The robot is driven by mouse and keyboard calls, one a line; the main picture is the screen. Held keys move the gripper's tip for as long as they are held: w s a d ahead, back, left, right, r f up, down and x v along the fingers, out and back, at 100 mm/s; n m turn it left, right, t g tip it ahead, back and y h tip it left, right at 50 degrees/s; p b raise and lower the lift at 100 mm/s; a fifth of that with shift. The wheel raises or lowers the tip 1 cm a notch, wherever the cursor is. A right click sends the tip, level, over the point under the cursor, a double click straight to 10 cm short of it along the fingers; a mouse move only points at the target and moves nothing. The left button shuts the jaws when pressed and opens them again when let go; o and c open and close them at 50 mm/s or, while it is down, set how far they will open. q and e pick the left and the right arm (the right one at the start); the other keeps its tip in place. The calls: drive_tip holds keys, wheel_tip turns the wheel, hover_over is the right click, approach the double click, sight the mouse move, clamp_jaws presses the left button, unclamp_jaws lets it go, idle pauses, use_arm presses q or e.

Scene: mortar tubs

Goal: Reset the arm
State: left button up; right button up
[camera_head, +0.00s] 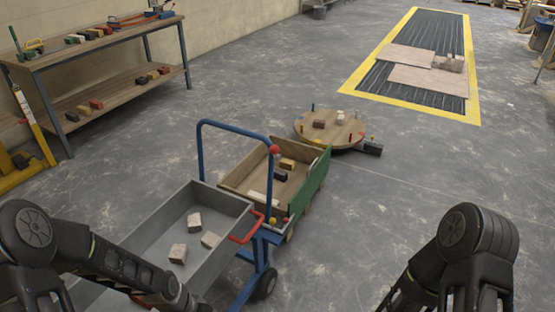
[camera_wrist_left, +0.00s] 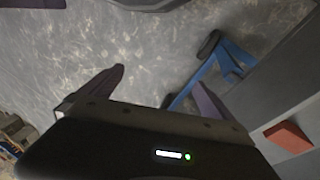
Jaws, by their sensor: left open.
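My left arm (camera_head: 110,265) comes in from the left in the head view, over the near part of a grey tub. Its gripper is not clear there. In the left wrist view my left gripper (camera_wrist_left: 158,95) is open, its two dark fingers wide apart with nothing between them but grey floor and part of a blue frame. My right arm (camera_head: 465,255) is bent at the bottom right of the head view, and its gripper is outside the picture.
A grey tub (camera_head: 224,196) holding several pale blocks sits on a blue cart (camera_head: 200,150). Behind it are a green-sided wooden box (camera_head: 318,176) and a round wooden platform (camera_head: 302,128). A two-level bench (camera_head: 105,45) stands at left. Floor is clear to the right.

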use_arm(q)
drive_tip(key=s+d+f+n, duration=0.2)
drive_tip(key=s+d+f, duration=0.1)
drive_tip(key=s+d, duration=0.3)
drive_tip(key=s+d+f+n, duration=0.2)
drive_tip(key=s+d+f, duration=0.25)
drive_tip(key=s, duration=0.25)
wheel_tip(320, 180, down, 9)
drive_tip(key=w+b, duration=0.1)
drive_tip(key=b, duration=1)
wheel_tip(320, 180, up, 14)
drive_tip(key=p, duration=1.4)
drive_tip(key=shift+d+r+h+p, duration=0.15)
drive_tip(key=shift+d+h+p, duration=0.15)
drive_tip(key=shift+d+p, duration=0.1)
drive_tip(key=shift+c, duration=0.4)
